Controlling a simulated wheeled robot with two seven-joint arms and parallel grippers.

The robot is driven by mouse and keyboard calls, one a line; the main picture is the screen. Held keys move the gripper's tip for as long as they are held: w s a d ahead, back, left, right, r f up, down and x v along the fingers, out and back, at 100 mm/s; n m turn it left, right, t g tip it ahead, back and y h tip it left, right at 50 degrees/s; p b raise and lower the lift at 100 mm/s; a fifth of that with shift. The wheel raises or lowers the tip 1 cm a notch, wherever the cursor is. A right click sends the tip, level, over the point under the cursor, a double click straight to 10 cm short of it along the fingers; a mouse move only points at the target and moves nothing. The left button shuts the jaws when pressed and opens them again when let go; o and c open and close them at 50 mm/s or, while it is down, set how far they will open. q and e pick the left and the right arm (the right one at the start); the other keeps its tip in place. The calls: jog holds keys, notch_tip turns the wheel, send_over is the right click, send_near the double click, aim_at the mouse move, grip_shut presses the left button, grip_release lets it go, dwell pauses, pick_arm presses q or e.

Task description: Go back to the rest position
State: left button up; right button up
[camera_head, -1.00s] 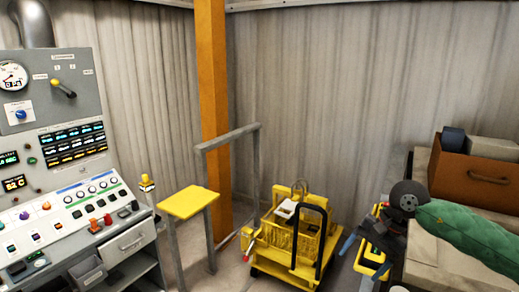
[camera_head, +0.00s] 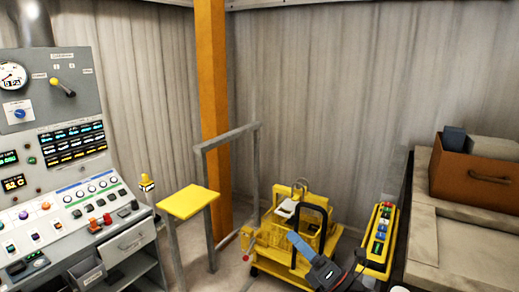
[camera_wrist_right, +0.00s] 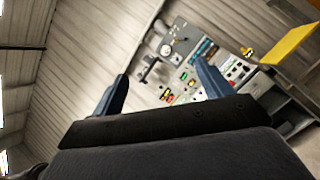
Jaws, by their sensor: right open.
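My right gripper (camera_head: 316,260) is low in the middle-right of the head view, in front of the yellow cart (camera_head: 272,241). Its blue fingers stand apart with nothing between them. In the right wrist view the two blue fingers (camera_wrist_right: 162,88) are spread wide, and the control panel shows beyond them, well away. My left gripper is in neither view. The yellow button box (camera_head: 381,238) is to the right of my right gripper, apart from it.
A grey control console (camera_head: 70,150) with dials and an open lower shelf stands at the left. A yellow-topped stand (camera_head: 188,202) and a grey rail frame (camera_head: 228,138) are beside it. A bench (camera_head: 450,235) with a brown bin (camera_head: 475,178) fills the right side.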

jog(key=s+d+f+m+h, duration=0.2)
jog(key=d+f+m+h, duration=0.4)
jog(key=f+m+h, duration=0.45)
jog(key=s+d+f+m+h, duration=0.3)
jog(key=d+f+m+h, duration=0.35)
jog(key=f+m, duration=0.7)
jog(key=s+f+m+g, duration=0.5)
jog(key=s+f+g, duration=0.15)
jog(key=s, duration=0.45)
jog(key=s+f+m+g, duration=0.5)
jog(key=s+f, duration=0.2)
jog(key=s, duration=0.3)
notch_tip(320, 180, down, 25)
jog(key=w+a+g, duration=0.1)
jog(key=a, duration=0.1)
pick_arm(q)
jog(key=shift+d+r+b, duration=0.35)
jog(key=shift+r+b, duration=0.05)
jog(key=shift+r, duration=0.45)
pick_arm(e)
jog(key=s+f, duration=0.4)
jog(key=f, duration=0.8)
jog(key=s+f+g, duration=0.1)
jog(key=s+f, duration=0.2)
jog(key=f, duration=0.9)
jog(key=shift+s, duration=0.4)
